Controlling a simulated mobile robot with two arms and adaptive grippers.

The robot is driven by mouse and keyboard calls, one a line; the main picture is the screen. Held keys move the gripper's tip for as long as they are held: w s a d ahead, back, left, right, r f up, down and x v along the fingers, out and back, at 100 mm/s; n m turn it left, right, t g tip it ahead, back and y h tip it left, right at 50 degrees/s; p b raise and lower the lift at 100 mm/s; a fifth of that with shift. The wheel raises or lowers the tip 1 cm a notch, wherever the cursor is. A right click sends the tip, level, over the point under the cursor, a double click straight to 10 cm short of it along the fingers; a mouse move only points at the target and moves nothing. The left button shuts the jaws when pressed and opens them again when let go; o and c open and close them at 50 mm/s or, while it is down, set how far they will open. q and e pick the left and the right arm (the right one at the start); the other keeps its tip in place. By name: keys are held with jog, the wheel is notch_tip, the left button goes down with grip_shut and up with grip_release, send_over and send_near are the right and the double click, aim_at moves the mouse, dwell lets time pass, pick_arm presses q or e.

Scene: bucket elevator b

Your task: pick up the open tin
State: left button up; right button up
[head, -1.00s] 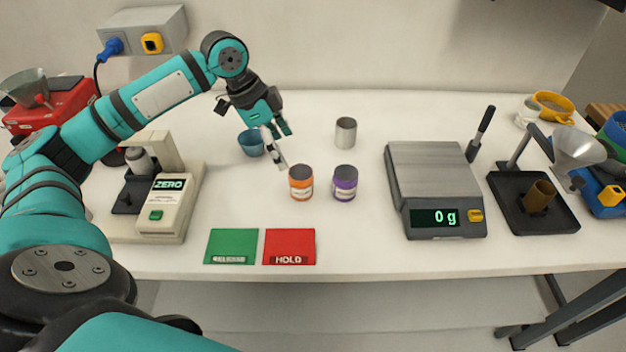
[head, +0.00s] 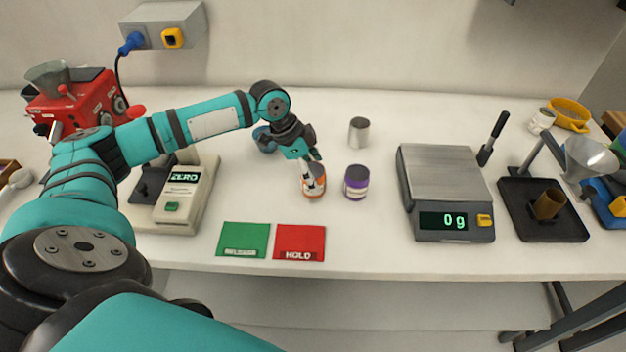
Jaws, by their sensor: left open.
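A plain silver tin (head: 358,133) stands upright at the back middle of the table, behind the purple-lidded jar. It looks like the open tin, though I cannot see clearly into its top. My left gripper (head: 311,168) is open, pointing down at the orange-lidded jar (head: 314,186) and partly covering it. I cannot tell whether the fingers touch that jar. The tin is apart from the gripper, to its right and farther back. My right gripper is out of view.
A purple-lidded jar (head: 356,183) stands right of the gripper. A blue cup (head: 264,138) is partly hidden behind my left arm. Green (head: 243,238) and red (head: 299,241) mats lie in front. A scale (head: 446,190) reading 0 g is to the right. Clear table lies between tin and scale.

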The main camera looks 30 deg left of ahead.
aim_at(319, 181)
pick_arm(q)
jog(key=p+x, duration=0.1)
jog(key=x, duration=0.3)
jog(key=shift+f, duration=0.15)
jog(key=c, duration=1.6)
jog(key=shift+c, duration=0.2)
